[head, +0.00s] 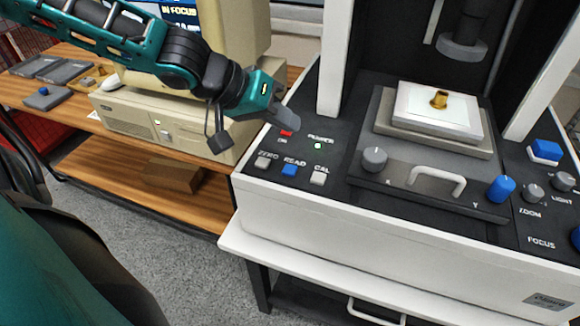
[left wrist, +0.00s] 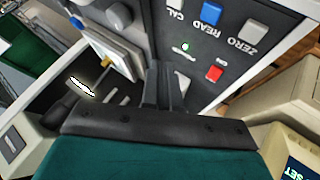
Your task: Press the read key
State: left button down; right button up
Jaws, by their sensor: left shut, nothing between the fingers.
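The read key is a small blue square button (head: 289,170) on the black front-left panel of the measuring machine, between the zero key (head: 263,160) and the cal key (head: 319,177). My left gripper (head: 291,121) is shut and empty. In the head view its fingertips are above and behind the key row, near the red switch (head: 286,132), apart from the read key. The fingers also show in the left wrist view (left wrist: 164,72). My right gripper is not in view.
A green power light (head: 318,145) is lit beside the keys. The stage (head: 437,117) with a brass part (head: 439,98), a grey knob (head: 374,159) and a white handle (head: 437,178) lie to the right. A beige computer (head: 150,118) sits on the wooden desk to the left.

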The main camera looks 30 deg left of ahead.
pick_arm(q)
jog(key=b, duration=0.4)
send_over(284, 170)
notch_tip(284, 170, down, 6)
jog(key=shift+w+f, duration=0.1)
jog(key=shift+f, duration=0.15)
jog(key=shift+f+b, duration=0.6)
jog(key=shift+f, duration=0.15)
dwell(1.0)
jog(key=shift+f+b, duration=0.4)
jog(key=shift+b, duration=0.05)
jog(key=shift+f+b, duration=0.35)
dwell(0.5)
jog(key=shift+r+p, duration=0.75)
jog(key=shift+r, duration=0.05)
